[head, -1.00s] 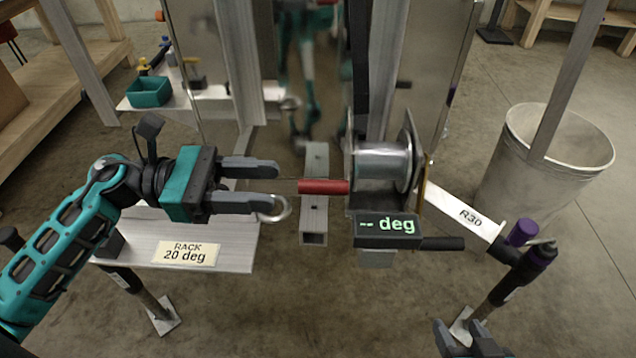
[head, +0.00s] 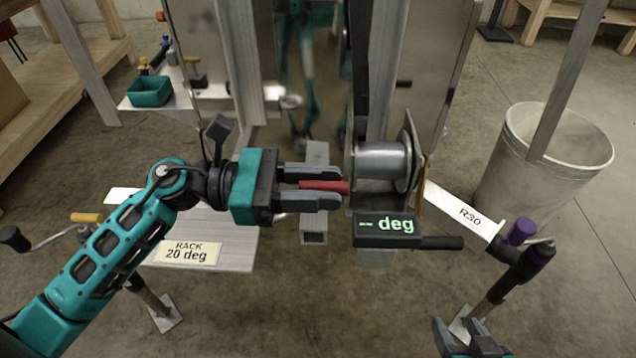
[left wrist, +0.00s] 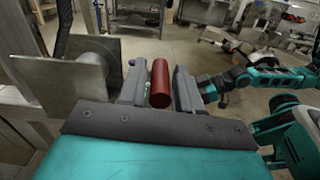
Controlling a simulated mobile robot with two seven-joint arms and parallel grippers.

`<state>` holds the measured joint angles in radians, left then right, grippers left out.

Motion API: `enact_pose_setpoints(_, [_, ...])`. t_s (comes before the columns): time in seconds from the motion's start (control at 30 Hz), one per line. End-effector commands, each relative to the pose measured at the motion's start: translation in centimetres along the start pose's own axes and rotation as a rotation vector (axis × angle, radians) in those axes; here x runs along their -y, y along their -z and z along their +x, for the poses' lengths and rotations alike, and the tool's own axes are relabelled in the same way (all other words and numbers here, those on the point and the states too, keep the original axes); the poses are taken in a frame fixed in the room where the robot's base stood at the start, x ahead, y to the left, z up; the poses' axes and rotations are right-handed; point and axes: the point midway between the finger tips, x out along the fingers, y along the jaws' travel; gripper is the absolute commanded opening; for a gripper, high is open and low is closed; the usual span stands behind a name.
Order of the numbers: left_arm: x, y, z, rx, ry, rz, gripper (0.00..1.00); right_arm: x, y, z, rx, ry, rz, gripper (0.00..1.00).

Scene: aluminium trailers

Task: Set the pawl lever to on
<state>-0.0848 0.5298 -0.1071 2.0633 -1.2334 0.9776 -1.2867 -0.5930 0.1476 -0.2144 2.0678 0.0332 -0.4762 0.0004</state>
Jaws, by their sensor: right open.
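The red pawl lever (head: 324,186) sticks out to the left from the winch drum (head: 382,165) and lies about level. My left gripper (head: 312,186) reaches in from the left, with its fingers above and below the lever's free end. In the left wrist view the red lever (left wrist: 160,84) lies between the two fingers, with a narrow gap beside the left finger, so the jaws look open around it. My right gripper (head: 472,338) is open and empty at the bottom edge, well away from the lever.
A display box (head: 387,230) reading "-- deg" with a black handle sits below the drum. A rack plate (head: 215,235) labelled 20 deg lies under my left arm. A white R30 bar (head: 463,212) runs to the right. A grey bin (head: 545,160) stands at the right.

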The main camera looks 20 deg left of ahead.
Motion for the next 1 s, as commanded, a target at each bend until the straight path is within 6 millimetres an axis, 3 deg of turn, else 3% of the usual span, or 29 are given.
enact_pose_setpoints(0.33, [0.16,0.07,0.04,-0.001,0.005,-0.002,0.0,0.01,-0.06,0.0,0.001,0.0,0.0,0.56])
enact_pose_setpoints(1.0, [-0.28,-0.37,0.12,-0.001,0.005,-0.055,0.0,-0.09,0.34,-0.35,0.003,0.001,-0.008,0.56])
